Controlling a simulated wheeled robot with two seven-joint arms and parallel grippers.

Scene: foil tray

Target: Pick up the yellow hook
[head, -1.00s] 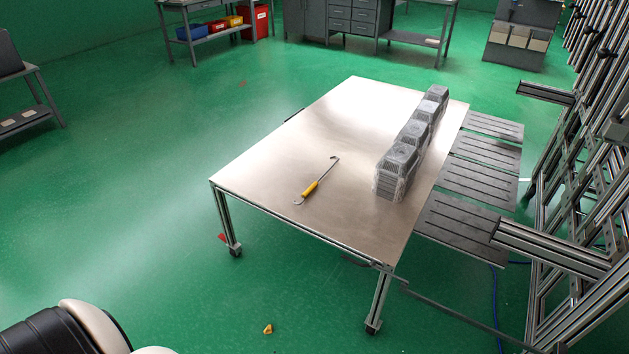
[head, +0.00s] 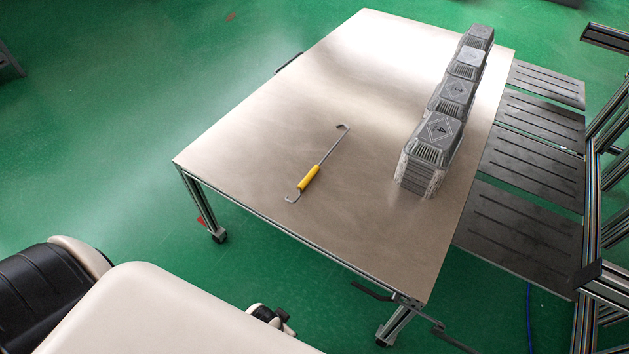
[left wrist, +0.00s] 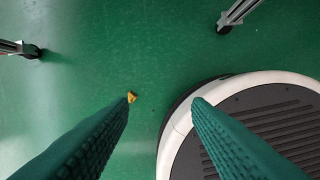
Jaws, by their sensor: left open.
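The yellow hook (head: 309,178) lies on the metal table, left of the stacked trays in the head view. It has a yellow handle, a thin metal shaft running up and right to a bent tip, and a small curl at its lower end. My left gripper (left wrist: 162,101) shows in the left wrist view as two green ribbed fingers, apart, with nothing between them. It points down over the green floor. The hook is not in the left wrist view. My right gripper is in neither view.
The table (head: 250,145) has clear surface around the hook. Several grey foil tray stacks (head: 437,135) stand in a row along its right side. Dark slotted plates (head: 520,205) and a metal frame lie beyond. A small yellow piece (left wrist: 131,97) lies on the floor.

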